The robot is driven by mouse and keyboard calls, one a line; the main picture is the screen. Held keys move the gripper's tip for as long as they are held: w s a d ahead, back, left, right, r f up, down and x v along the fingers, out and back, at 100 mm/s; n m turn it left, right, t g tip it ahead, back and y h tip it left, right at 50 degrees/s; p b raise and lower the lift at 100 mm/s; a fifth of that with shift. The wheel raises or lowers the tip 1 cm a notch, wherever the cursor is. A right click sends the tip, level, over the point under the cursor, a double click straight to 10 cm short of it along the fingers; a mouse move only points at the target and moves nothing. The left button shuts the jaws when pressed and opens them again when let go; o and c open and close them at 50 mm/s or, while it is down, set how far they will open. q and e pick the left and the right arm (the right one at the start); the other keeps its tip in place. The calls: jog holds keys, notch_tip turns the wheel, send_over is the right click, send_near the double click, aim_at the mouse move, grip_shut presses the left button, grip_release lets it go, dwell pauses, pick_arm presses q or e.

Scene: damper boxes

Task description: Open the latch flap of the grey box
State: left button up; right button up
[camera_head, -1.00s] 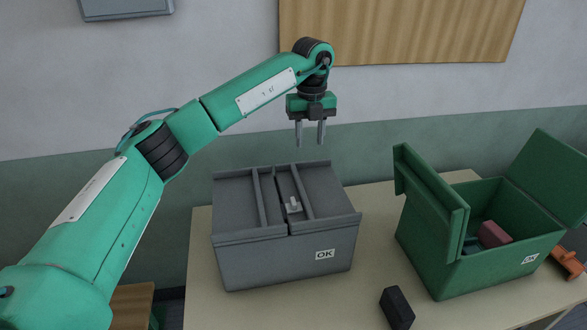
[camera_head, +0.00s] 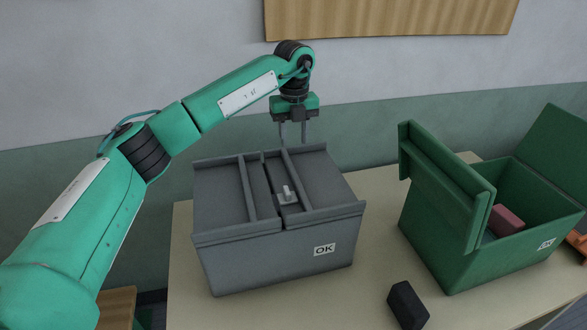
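The grey box (camera_head: 260,262) stands on the table with its lid closed and an "OK" label on its front. Its latch flap (camera_head: 287,194), with a small light grey tab, lies in the channel between two ridges on the lid. My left gripper (camera_head: 292,142) points down over the back edge of the box, behind the latch tab. Its two fingers are apart with nothing seen between them. The fingertips are close to the lid's back edge; whether they touch it I cannot tell. My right gripper is not in view.
A green box (camera_head: 424,232) with raised lid flaps stands at the right, a dark red block (camera_head: 505,221) inside. A black block (camera_head: 407,305) lies on the table (camera_head: 368,275) in front. An orange object (camera_head: 578,243) shows at the right edge.

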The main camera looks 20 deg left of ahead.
aim_at(294, 173)
pick_arm(q)
notch_tip(294, 173, down, 10)
jog(key=shift+r+p, duration=0.15)
jog(key=shift+p, duration=1.05)
jog(key=shift+f, duration=0.7)
jog(key=shift+r, duration=0.1)
grip_shut()
